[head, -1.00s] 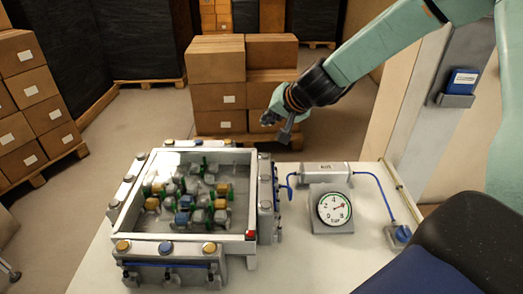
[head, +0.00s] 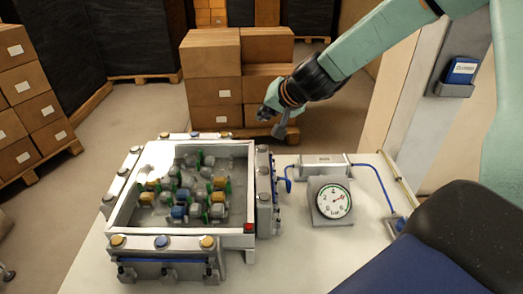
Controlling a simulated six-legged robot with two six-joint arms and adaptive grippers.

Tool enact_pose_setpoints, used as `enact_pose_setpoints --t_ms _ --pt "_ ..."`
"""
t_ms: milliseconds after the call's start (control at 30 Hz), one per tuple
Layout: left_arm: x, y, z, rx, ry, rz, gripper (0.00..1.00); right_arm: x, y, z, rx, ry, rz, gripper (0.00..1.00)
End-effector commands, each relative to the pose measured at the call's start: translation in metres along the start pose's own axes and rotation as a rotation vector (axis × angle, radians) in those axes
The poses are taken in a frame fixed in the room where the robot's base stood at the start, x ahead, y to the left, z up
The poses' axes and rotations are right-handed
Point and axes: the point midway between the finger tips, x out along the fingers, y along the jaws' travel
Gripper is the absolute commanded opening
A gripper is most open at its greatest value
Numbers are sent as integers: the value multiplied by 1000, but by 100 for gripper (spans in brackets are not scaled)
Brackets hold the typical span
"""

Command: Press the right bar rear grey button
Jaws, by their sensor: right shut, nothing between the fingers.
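The right bar (head: 263,212) is a grey metal strip along the right side of the square frame. Its rear grey button (head: 262,149) is a small cap at the bar's far end, near the frame's back right corner. My right gripper (head: 273,123) is shut and empty. In the picture it appears just above and slightly right of that rear button, with a visible gap; how high it hangs is hard to tell. My left gripper is not in view.
The frame's front bar (head: 165,267) carries yellow and blue buttons. Small coloured blocks lie inside the frame. Right of the bar are a blue hose (head: 290,177), a grey cylinder (head: 323,168) and a pressure gauge (head: 333,202). Stacked cartons (head: 211,55) stand behind the table.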

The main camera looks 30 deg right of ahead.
Motion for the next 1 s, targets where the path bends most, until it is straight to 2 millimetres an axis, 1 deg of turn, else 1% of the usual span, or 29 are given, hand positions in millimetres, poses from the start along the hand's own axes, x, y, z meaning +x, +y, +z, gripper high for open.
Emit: enact_pose_setpoints --t_ms 33,100,600,767,1000 --pt "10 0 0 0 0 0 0 7 5 5 0 0 0 0" --pt "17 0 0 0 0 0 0 12 8 8 0 0 0 0" --pt "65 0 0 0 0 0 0 46 32 32 0 0 0 0" --pt "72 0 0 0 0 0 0 51 36 35 1 0 0 0" --pt "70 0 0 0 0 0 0 50 36 35 1 1 0 0"
